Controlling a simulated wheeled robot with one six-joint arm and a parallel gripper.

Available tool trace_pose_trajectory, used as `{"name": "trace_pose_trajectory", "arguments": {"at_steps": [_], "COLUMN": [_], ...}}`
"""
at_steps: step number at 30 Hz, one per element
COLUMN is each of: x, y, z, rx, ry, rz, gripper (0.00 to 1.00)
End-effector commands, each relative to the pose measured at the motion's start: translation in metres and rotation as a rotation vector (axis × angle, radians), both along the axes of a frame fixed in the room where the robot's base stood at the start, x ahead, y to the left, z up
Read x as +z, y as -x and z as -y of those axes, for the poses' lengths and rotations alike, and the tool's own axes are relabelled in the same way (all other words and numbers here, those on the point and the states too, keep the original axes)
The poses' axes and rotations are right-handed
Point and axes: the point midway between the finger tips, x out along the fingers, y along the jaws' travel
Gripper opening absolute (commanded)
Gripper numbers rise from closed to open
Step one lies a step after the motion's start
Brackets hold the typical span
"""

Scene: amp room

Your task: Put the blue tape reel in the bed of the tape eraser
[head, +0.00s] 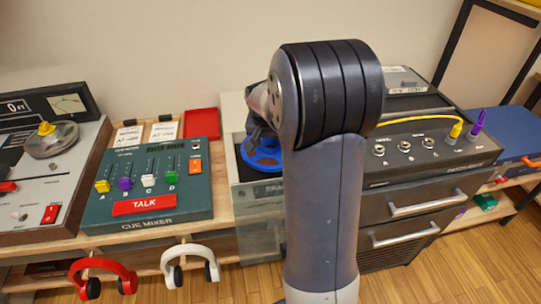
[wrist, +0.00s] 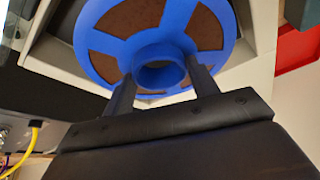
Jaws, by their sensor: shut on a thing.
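The blue tape reel (head: 262,158) is in my gripper, partly hidden behind my arm in the head view. In the wrist view the reel (wrist: 100,52) shows its spokes, brown tape and raised hub. My gripper (wrist: 163,85) is shut on the hub, one dark finger on each side. The tape eraser is the cream machine (head: 234,118) between the mixer and the dark console, and its pale casing (wrist: 248,68) also shows in the wrist view. The reel is over the dark bed area of the eraser; I cannot tell whether it touches the bed.
The green cue mixer (head: 190,195) stands left of the eraser, with a red tray (head: 201,122) behind it. The dark console (head: 430,160) with a yellow cable (head: 418,119) is on the right. Red headphones (head: 100,264) and white headphones (head: 189,252) hang at the front.

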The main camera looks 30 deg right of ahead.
Motion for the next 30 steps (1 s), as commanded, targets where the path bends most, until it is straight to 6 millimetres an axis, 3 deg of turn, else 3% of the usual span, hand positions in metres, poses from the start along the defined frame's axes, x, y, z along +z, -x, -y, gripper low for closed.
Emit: {"name": "trace_pose_trajectory", "arguments": {"at_steps": [12, 23, 24, 30], "x": [-0.045, -0.050, -0.050, -0.049], "y": [0.000, -0.001, 0.000, 0.000], "z": [0.000, 0.000, 0.000, 0.000], "rx": [0.001, 0.000, 0.000, 0.001], "ry": [0.000, 0.001, 0.001, 0.001], "rz": [0.000, 0.002, 0.001, 0.001], "gripper": [0.22, 0.22, 0.57, 0.74]}}
